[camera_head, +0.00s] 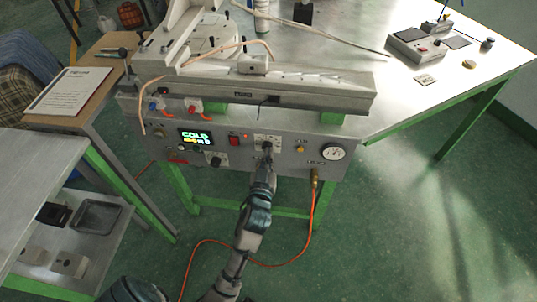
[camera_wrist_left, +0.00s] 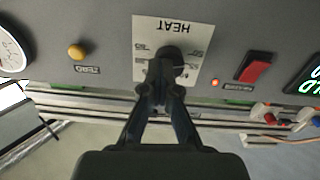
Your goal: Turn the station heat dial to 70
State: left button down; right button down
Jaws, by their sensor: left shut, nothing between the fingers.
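The heat dial (camera_head: 266,146) is a black knob on a white label plate on the grey front panel of the station. In the left wrist view the plate (camera_wrist_left: 147,30) reads HEAT, upside down, and the dark knob (camera_wrist_left: 172,52) is partly hidden behind my fingers. My left gripper (camera_head: 266,163) is right at the dial, coming from below. In the wrist view its fingertips (camera_wrist_left: 161,82) are together, overlapping the lower edge of the knob. I cannot tell whether they touch it. The dial's setting cannot be read. My right gripper is not in view.
The panel also has a display (camera_head: 195,137) reading COLD, a red switch (camera_head: 233,140), a yellow ZERO button (camera_wrist_left: 77,52), a second black knob (camera_head: 215,161) and a round gauge (camera_head: 333,152). An orange hose (camera_head: 309,222) hangs below. A side bench (camera_head: 40,185) stands at left.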

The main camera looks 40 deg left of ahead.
pick_arm(q)
jog(key=shift+s+a, duration=0.2)
jog(key=shift+a, duration=0.5)
jog(key=c, duration=1.1)
grip_release()
jog(key=o, duration=0.3)
jog(key=shift+w+d+f, duration=0.1)
jog(key=shift+o, duration=0.2)
jog(key=v, duration=0.6)
jog(key=shift+s+f, duration=0.25)
jog(key=shift+s, duration=0.15)
